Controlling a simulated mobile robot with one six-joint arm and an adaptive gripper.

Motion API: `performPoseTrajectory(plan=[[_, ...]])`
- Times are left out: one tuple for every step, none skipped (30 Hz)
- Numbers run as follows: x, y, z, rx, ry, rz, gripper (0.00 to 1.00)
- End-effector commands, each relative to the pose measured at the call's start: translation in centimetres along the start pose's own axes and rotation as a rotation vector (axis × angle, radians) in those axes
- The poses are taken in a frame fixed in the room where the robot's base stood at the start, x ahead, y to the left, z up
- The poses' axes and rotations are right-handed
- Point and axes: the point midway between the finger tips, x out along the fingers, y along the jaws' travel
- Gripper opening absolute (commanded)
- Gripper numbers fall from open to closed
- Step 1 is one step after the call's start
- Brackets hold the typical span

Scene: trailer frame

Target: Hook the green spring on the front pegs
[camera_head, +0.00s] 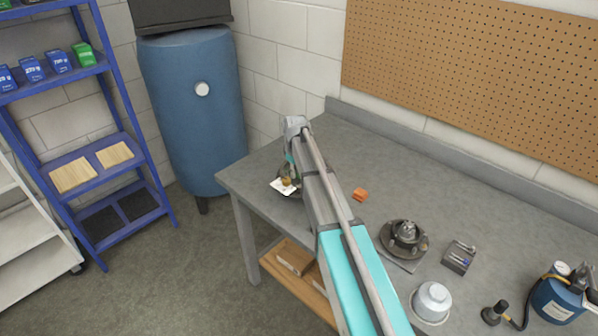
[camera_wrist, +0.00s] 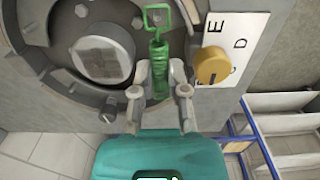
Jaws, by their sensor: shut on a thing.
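My gripper (camera_wrist: 160,92) is shut on the green spring (camera_wrist: 158,60) in the wrist view. The spring stands out past the fingertips, with a squarish open loop at its far end. It lies over the right part of a round grey plate assembly (camera_wrist: 30,30) with a raised central hub (camera_wrist: 103,58). Small round studs show on the plate; I cannot tell which are the front pegs. I cannot tell whether the spring's loop touches a peg. In the head view my arm hides most of this assembly.
A white card (camera_wrist: 257,30) with letters and a brass knob (camera_wrist: 211,66) sit just right of the spring. A blue tank (camera_head: 195,130) stands behind.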

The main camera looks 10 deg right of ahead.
Motion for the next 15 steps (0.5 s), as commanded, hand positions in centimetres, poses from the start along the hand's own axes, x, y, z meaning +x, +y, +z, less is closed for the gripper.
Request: performPoseTrajectory(plan=[[0.00, -0.01, -0.01, 0.000, 0.000, 0.000, 0.00], [0.00, -0.01, -0.01, 0.000, 0.000, 0.000, 0.00], [0.00, -0.01, -0.01, 0.000, 0.000, 0.000, 0.00], [0.01, -0.01, -0.01, 0.000, 0.000, 0.000, 0.00], [0.02, -0.01, -0.01, 0.000, 0.000, 0.000, 0.00], [0.05, -0.02, -0.02, 0.000, 0.000, 0.000, 0.00], [0.08, -0.02, -0.02, 0.000, 0.000, 0.000, 0.00], [0.12, -0.02, -0.02, 0.000, 0.000, 0.000, 0.00], [0.18, -0.02, -0.02, 0.000, 0.000, 0.000, 0.00], [0.23, -0.02, -0.02, 0.000, 0.000, 0.000, 0.00], [0.29, -0.02, -0.02, 0.000, 0.000, 0.000, 0.00], [0.36, -0.02, -0.02, 0.000, 0.000, 0.000, 0.00], [0.42, -0.03, -0.02, 0.000, 0.000, 0.000, 0.00], [0.48, -0.03, -0.02, 0.000, 0.000, 0.000, 0.00], [0.55, -0.03, -0.02, 0.000, 0.000, 0.000, 0.00]])
